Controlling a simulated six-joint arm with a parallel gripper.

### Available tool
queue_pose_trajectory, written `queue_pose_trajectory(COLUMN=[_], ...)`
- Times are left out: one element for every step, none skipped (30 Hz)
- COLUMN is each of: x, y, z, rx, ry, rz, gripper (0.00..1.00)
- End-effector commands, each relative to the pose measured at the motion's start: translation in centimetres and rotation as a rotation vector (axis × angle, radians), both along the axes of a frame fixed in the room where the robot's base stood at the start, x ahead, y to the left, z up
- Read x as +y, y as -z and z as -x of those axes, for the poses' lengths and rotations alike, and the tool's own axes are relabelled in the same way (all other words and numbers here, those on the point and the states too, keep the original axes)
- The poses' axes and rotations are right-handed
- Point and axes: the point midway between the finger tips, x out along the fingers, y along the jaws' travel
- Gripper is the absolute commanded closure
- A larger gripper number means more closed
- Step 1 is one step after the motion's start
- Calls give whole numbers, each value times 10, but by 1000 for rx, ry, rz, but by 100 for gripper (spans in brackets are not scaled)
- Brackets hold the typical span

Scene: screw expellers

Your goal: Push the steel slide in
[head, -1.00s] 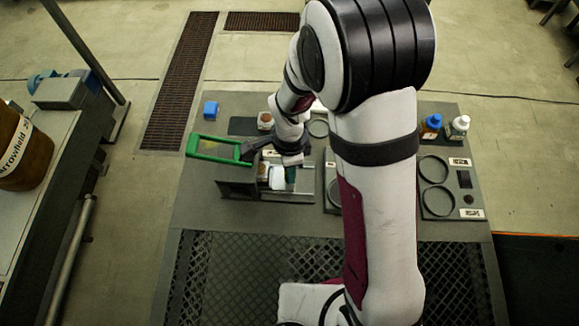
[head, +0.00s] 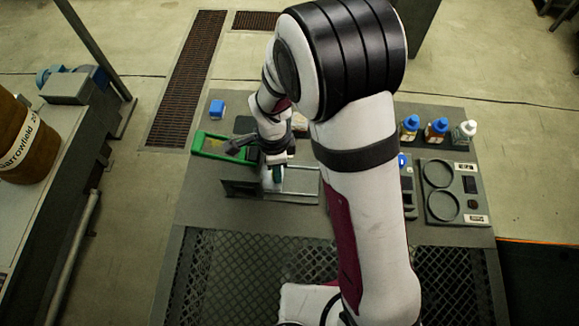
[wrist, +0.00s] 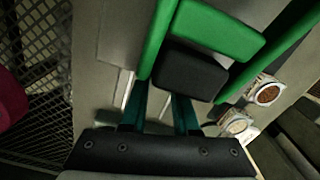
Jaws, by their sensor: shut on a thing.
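The steel slide (head: 303,183) is a pale metal frame lying flat on the dark bench top, left of the middle. A dark housing (head: 237,188) stands at its left end. My gripper (head: 278,174) is low over the left part of the slide, beside the housing. A black block (wrist: 188,72) shows just past the fingertips.
A green frame (head: 208,147) lies just past the gripper, its bars close to the fingers in the wrist view. Several bottles (head: 437,130) and a tray with round recesses (head: 455,192) are at the right.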

Motion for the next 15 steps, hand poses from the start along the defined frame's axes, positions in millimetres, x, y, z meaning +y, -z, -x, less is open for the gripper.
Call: queue_pose_trajectory(x=[4,4,5,5,5,5,5,5,5,5,5,5,5,5,4], y=[0,0,0,0,0,0,0,0,0,-1,0,0,0,0,0], z=[0,0,0,0,0,0,0,0,0,-1,-1,0,-1,0,0], rx=[-1,-1,-2,-2,-2,-2,-2,-3,-3,-3,-3,-3,-3,-2,-2], ry=[-1,-1,0,0,0,0,0,0,0,0,0,0,0,0,0], rz=[-2,-2,-3,-3,-3,-4,-4,-4,-4,-4,-4,-4,-4,-4,-3], gripper=[100,100,100,100,100,100,100,100,69,64,59,51,46,41,41])
